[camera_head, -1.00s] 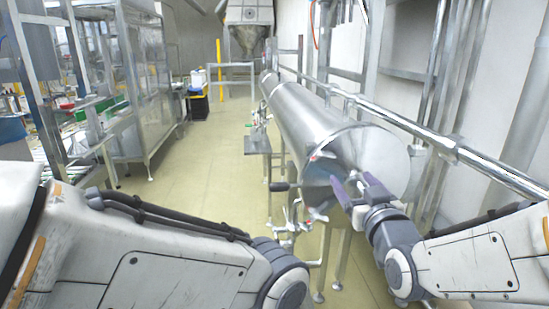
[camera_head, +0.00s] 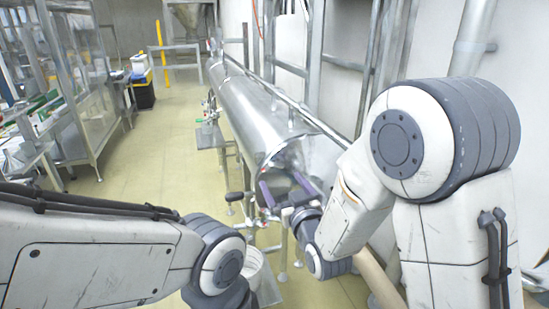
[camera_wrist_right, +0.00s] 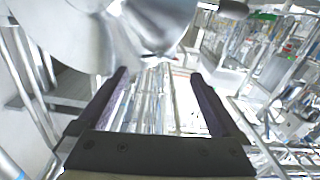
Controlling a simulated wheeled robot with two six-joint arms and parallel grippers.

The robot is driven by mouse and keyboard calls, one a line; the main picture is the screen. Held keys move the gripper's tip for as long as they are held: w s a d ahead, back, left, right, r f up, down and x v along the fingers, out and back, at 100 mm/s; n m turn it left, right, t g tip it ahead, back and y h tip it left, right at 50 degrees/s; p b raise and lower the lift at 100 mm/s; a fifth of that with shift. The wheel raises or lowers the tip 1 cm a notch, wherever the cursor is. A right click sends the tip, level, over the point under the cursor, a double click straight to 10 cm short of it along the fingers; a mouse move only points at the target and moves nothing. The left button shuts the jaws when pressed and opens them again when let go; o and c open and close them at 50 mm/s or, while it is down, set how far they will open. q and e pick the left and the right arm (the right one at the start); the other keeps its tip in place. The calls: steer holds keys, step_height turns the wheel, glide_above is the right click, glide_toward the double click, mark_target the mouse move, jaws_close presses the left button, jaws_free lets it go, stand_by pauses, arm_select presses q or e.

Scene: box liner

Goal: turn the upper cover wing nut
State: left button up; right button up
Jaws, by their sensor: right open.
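The long steel cylinder (camera_head: 245,105) runs away from me in the head view, its round near end facing my right gripper. My right gripper (camera_head: 284,188) is open, its two purple-grey fingers apart at that near end. In the right wrist view the open fingers (camera_wrist_right: 159,76) have nothing held between them. The shiny end of the cylinder (camera_wrist_right: 75,35) fills the upper left there, just beyond the fingers. I cannot make out the upper cover wing nut clearly in either view. My left arm comes in from the left, but its gripper is not seen.
A dark-knobbed handle (camera_head: 234,196) sticks out left of the cylinder's near end. A steel rail (camera_head: 310,118) runs along its right side by the wall. Glass-sided machinery (camera_head: 85,95) stands at the left. The yellowish floor (camera_head: 150,160) between is clear.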

mark_target(271, 166)
steer(key=p+x, duration=0.2)
steer(key=x, duration=0.4)
steer(key=shift+w, duration=0.4)
steer(key=shift+a, duration=0.1)
steer(key=c, duration=1.2)
steer(key=shift+f+m+b, duration=0.25)
steer(key=shift+m+b, duration=0.35)
steer(key=shift+b, duration=0.35)
steer(key=shift+c, duration=0.2)
steer(key=m+b, duration=1.4)
steer(key=b, duration=0.1)
steer(key=shift+r+m+b, duration=0.15)
steer(key=shift+m+b, duration=1.4)
steer(key=shift+m, duration=0.15)
